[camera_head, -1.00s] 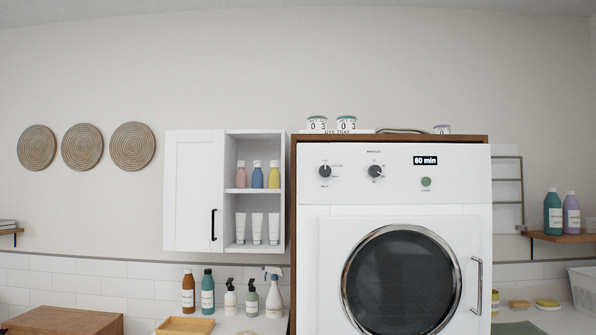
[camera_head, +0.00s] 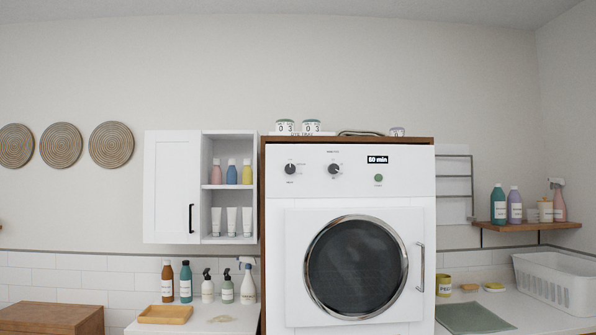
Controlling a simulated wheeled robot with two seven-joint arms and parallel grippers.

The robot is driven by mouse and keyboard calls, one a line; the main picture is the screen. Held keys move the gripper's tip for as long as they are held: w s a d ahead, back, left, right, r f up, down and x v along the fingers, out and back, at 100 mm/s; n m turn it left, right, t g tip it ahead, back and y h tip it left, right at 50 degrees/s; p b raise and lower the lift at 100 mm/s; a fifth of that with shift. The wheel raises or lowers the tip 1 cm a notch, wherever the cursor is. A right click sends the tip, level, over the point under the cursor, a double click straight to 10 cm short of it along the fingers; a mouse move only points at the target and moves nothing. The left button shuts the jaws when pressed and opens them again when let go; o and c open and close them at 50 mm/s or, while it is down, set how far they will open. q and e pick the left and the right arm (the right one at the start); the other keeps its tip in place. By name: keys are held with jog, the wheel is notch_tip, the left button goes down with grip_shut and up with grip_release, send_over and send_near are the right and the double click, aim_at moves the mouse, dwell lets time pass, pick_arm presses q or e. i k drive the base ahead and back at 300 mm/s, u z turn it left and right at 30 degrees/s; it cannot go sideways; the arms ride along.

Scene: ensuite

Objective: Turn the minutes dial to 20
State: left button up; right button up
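The white dryer (camera_head: 300,205) stands in the middle of the view, set in a brown wooden surround. Its minutes dial (camera_head: 334,169) is the right one of two dark knobs on the top panel, with a small label above it. The display (camera_head: 378,160) to its right is small and appears to read 60 min. The left knob (camera_head: 290,169) and a green start button (camera_head: 378,178) are on the same panel. Neither of my grippers is in view, and nothing touches the dial.
A shelf (camera_head: 530,228) with bottles and a white basket (camera_head: 555,284) are at the right. The dryer's front looks clear.

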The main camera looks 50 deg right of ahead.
aim_at(333, 169)
jog(key=z, duration=0.15)
jog(key=i, duration=1.6)
jog(key=z, duration=0.7)
